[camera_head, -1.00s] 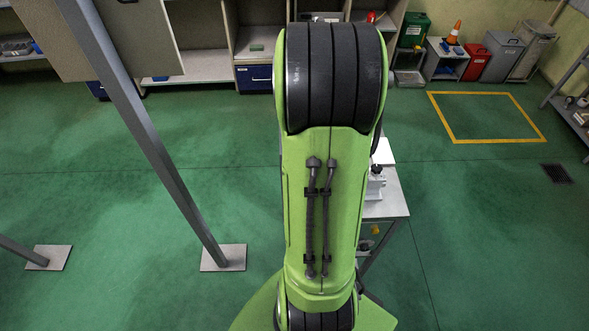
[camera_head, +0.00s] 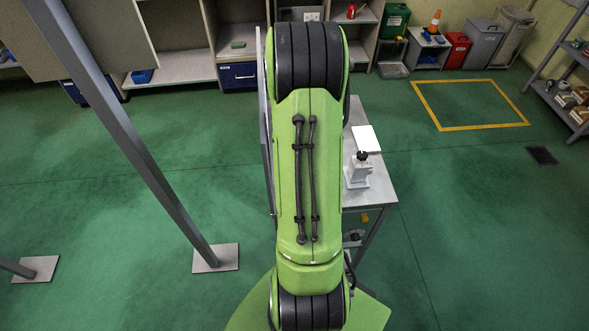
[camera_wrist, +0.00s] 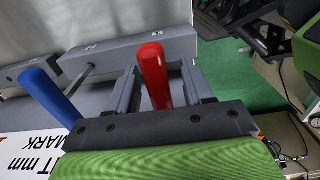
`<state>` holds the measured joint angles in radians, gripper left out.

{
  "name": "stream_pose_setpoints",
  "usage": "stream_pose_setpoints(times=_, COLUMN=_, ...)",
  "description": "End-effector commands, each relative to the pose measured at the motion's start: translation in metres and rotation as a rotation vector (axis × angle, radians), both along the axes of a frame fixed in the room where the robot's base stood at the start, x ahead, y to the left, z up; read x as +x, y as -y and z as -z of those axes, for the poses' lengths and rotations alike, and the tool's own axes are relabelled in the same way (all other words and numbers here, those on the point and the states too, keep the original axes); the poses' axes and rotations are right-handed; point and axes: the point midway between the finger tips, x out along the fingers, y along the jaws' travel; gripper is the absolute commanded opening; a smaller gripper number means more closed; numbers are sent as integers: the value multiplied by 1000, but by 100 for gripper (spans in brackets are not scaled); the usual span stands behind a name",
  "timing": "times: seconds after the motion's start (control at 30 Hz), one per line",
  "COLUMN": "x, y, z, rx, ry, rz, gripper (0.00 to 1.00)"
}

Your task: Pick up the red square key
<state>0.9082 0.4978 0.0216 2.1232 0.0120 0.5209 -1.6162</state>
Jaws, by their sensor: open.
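In the wrist view, a red rounded handle (camera_wrist: 153,76), seemingly the red square key, stands between the two fingers of my gripper (camera_wrist: 158,68). The fingers are spread with a gap on each side of it. Its lower end is hidden behind the dark gripper body, and I cannot tell its square part. A blue handle (camera_wrist: 50,96) leans to the left, outside the fingers. In the head view, my arm hides my gripper and the key.
A grey block (camera_wrist: 130,50) with a rod lies just beyond the fingers. In the head view, a workbench (camera_head: 378,190) with a small white device (camera_head: 357,172) stands right of my arm. A grey post (camera_head: 125,130) rises at left. Green floor is open at right.

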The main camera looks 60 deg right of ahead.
Motion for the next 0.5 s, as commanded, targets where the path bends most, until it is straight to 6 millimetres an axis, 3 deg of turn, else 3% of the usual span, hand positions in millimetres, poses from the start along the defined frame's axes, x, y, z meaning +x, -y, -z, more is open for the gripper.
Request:
stream_pose_setpoints(times=0.03, x=0, y=0, z=0, rx=0, ry=0, rz=0, gripper=48)
stream_pose_setpoints(times=0.33, x=0, y=0, z=-1, rx=-1, ry=1, rz=0, gripper=2)
stream_pose_setpoints(times=0.5, x=0, y=0, z=-1, rx=-1, ry=1, rz=0, gripper=0)
